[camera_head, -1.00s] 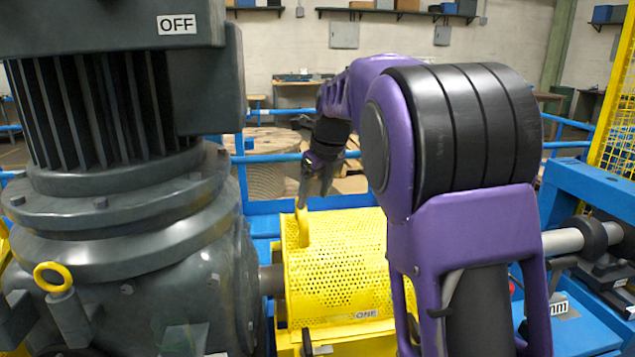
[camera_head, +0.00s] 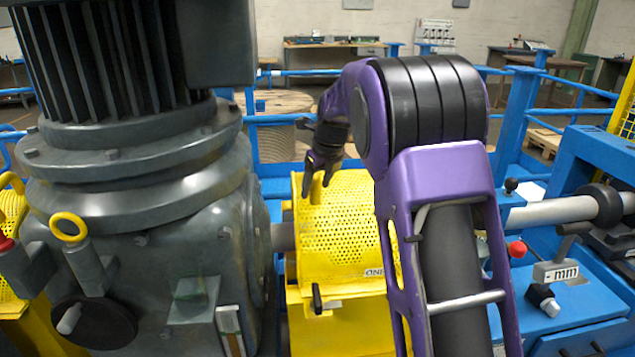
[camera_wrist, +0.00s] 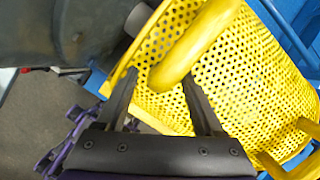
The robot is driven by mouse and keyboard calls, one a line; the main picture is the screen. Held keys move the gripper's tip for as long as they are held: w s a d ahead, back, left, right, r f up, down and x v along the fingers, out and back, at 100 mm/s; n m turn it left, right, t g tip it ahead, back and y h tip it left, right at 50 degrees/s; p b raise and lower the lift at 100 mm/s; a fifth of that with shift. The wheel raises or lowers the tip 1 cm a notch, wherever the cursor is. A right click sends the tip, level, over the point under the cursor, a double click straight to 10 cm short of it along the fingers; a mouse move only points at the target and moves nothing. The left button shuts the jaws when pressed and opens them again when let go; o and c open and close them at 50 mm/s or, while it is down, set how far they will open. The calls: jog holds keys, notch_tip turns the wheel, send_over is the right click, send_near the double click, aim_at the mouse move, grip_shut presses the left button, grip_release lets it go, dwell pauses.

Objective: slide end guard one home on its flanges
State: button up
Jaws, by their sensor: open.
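End guard one is a yellow perforated curved cover (camera_head: 345,225), partly hidden by my arm, with a label of which "ONE" shows. It sits over the shaft line, right of the big grey motor-gearbox. A yellow bar handle (camera_wrist: 195,45) rises from its top. My gripper (camera_head: 311,192) is above the guard's left end at the handle. In the wrist view my gripper (camera_wrist: 158,76) is open, its two dark fingers apart on either side of the handle's near end. Whether they touch it I cannot tell. The flanges are not clearly visible.
The grey gearbox (camera_head: 150,210) stands close on the left, with a yellow lifting ring (camera_head: 68,227). A black lever (camera_head: 317,299) is at the guard's front. A blue bench with a red knob (camera_head: 517,249) and a shaft (camera_head: 550,211) lies right. Blue rails stand behind.

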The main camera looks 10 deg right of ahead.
jog(key=c, duration=1)
grip_shut()
jog(key=shift+a, duration=0.1)
